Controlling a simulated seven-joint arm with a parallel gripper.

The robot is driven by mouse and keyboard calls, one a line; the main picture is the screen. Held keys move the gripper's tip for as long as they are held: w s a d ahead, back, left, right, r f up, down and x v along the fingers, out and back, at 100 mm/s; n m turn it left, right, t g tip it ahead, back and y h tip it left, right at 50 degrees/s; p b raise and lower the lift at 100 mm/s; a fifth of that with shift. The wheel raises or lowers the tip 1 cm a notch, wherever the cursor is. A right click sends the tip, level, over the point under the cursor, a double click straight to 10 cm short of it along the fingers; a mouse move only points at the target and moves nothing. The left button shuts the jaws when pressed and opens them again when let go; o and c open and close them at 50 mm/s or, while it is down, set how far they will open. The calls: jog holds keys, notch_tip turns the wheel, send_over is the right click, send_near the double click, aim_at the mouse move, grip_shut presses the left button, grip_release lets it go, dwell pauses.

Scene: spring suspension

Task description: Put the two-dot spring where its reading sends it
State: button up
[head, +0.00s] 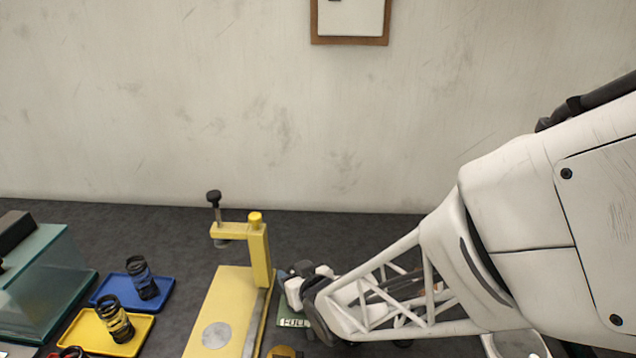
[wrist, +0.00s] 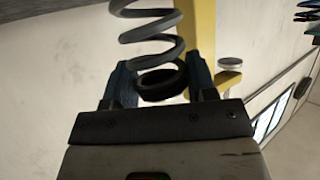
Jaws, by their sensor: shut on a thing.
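My gripper (wrist: 160,82) is shut on a grey coil spring (wrist: 148,28) in the wrist view. The spring's black end ring (wrist: 162,84) sits between the two blue-grey fingers, and the coils run out of the top of the picture. No dots can be made out on it. In the head view my gripper (head: 308,284) is just right of the yellow press (head: 262,262), and the held spring cannot be made out there. The press has a black knob on a screw above its yellow base and a round grey plate. A green card reading FULL (head: 293,322) lies under the gripper, partly hidden.
A blue tray (head: 166,292) holds a blue-banded spring (head: 142,278). A yellow tray (head: 140,343) holds a yellow-banded spring (head: 115,318). A red-marked spring (head: 72,352) is cut off below. A glass case (head: 45,290) stands at left. My arm hides the right side.

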jog(key=shift+f, duration=0.1)
jog(key=o, duration=1.3)
jog(key=shift+s+d+r, duration=0.35)
jog(key=shift+s+r, duration=0.1)
jog(key=shift+s, duration=0.05)
jog(key=shift+v, duration=3.05)
jog(key=shift+d, duration=0.1)
